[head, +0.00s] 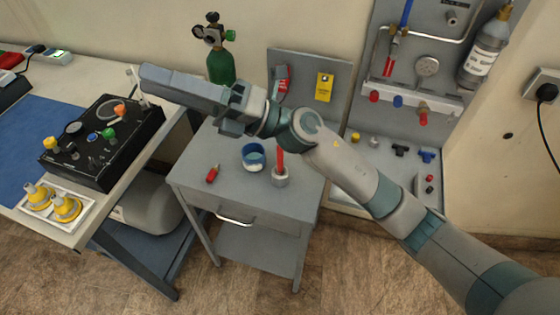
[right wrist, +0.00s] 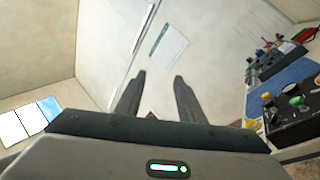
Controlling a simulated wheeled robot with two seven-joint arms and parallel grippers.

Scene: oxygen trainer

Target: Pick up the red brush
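A red upright handle (head: 280,161), which looks like the red brush, stands in a small grey holder (head: 280,178) on the grey cabinet top; its lower end is hidden in the holder. My right gripper (head: 152,80) is raised above and to the left of it, pointing left and well apart from it. In the right wrist view my right gripper (right wrist: 159,76) has its two fingers spread with nothing between them. My left gripper is not in view.
A blue cup (head: 254,157) and a small red item (head: 212,173) share the cabinet top (head: 238,195). A green cylinder (head: 221,66) stands behind. A black control box (head: 95,160) sits on the left table. A wall panel (head: 375,112) with pipes stands at right.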

